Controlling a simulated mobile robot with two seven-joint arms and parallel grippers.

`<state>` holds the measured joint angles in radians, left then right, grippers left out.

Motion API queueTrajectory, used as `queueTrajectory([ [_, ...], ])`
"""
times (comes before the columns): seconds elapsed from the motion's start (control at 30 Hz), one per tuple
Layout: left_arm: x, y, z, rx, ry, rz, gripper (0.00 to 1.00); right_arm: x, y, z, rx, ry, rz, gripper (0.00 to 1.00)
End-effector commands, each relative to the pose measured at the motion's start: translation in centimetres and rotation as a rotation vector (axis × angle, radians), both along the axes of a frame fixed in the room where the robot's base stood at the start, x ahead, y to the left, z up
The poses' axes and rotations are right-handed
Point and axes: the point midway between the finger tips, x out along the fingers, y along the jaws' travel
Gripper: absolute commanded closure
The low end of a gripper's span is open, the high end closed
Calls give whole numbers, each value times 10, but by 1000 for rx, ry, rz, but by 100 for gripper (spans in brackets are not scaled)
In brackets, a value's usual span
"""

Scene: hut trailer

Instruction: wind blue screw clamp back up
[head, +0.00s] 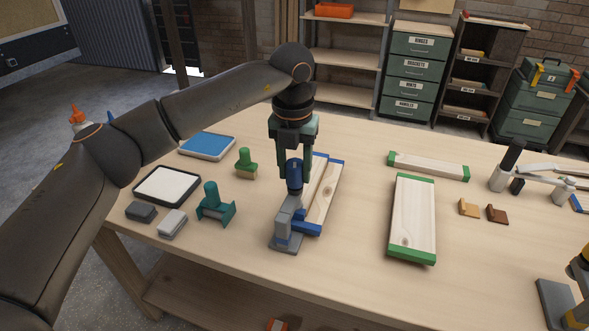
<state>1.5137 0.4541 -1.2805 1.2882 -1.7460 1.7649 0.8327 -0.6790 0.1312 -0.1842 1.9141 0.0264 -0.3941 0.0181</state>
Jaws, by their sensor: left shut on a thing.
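The blue screw clamp (284,222) stands upright on the workbench, with a grey foot and frame and a blue handle (294,179) on top. My left gripper (294,164) points straight down from above and is shut on the blue handle; its fingers partly hide the handle's top. Beside the clamp lie pale boards with blue ends (323,195). Whether the clamp's screw touches a board cannot be told from here.
A teal clamp-like piece (214,205), a green stamp-like piece (245,163), a black-rimmed tray (168,186) and grey blocks (172,223) lie left. A green-ended board (413,215) lies right. The bench between the blue-ended and green-ended boards is clear.

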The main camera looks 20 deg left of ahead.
Motion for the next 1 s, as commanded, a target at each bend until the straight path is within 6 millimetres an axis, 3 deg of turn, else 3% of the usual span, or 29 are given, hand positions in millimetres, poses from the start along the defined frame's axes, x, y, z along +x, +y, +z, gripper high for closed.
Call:
queueTrajectory([
  [0.4, 0, 0, 1, -7, -1, 178, 100, 0, 0, -3, 0, 0, 0, 50],
  [0.93, 0, -1, 1, -8, 0, 199, 100, 0, 0, -3, 0, 0, 0, 50],
  [0.97, 0, -1, 1, -8, 0, 199, 52, 0, 0, -3, 0, 0, 0, 50],
  [1.0, 0, -1, 1, -8, 0, 198, 48, 0, 0, -3, 0, 0, 0, 50],
])
